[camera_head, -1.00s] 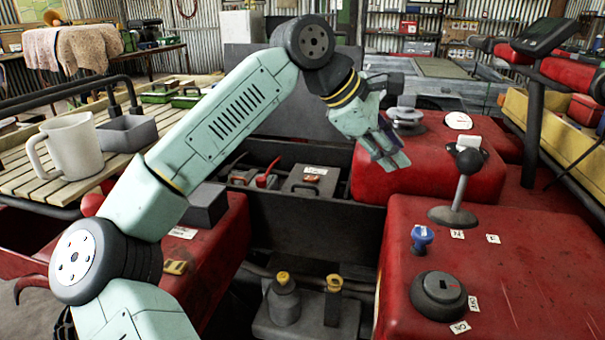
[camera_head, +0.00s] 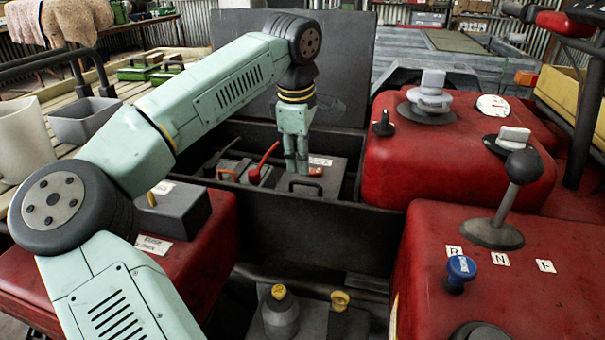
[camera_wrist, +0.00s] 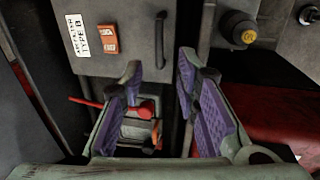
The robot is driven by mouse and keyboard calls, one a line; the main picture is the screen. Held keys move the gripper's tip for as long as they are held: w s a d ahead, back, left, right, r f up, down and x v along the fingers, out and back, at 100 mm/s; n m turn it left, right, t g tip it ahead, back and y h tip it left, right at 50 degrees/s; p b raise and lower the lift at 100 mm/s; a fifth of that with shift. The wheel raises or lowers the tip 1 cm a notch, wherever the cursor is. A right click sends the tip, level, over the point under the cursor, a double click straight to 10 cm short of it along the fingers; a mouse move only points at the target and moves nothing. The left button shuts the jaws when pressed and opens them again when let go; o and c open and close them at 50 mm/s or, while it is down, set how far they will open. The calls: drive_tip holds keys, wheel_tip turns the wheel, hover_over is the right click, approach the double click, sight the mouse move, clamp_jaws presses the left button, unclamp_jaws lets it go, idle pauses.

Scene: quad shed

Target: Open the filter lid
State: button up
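The filter lid (camera_head: 340,178) is the grey top of a box in the dark bay, with a white label. The handle (camera_head: 306,187) and latch (camera_head: 316,171) also show in the head view. My gripper (camera_head: 297,170) points down over the lid area, close to the handle and latch. In the wrist view its purple-padded fingers (camera_wrist: 161,68) are apart with nothing held between them. Contact with the lid cannot be told.
A red-handled part (camera_head: 262,165) lies left of the lid in the bay. A dark wall (camera_head: 300,225) bounds the bay in front. Red bodywork (camera_head: 450,165) with knobs and a gear lever (camera_head: 505,200) stands right. Two yellow-capped parts (camera_head: 279,292) (camera_head: 340,300) sit below.

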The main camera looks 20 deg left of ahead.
sight(303, 182)
drive_tip(key=f, duration=0.2)
drive_tip(key=w+f, duration=0.1)
drive_tip(key=f, duration=0.2)
drive_tip(key=shift+w+f, duration=0.1)
drive_tip(key=shift+f, duration=0.25)
drive_tip(key=shift+c, duration=0.4)
clamp_jaws()
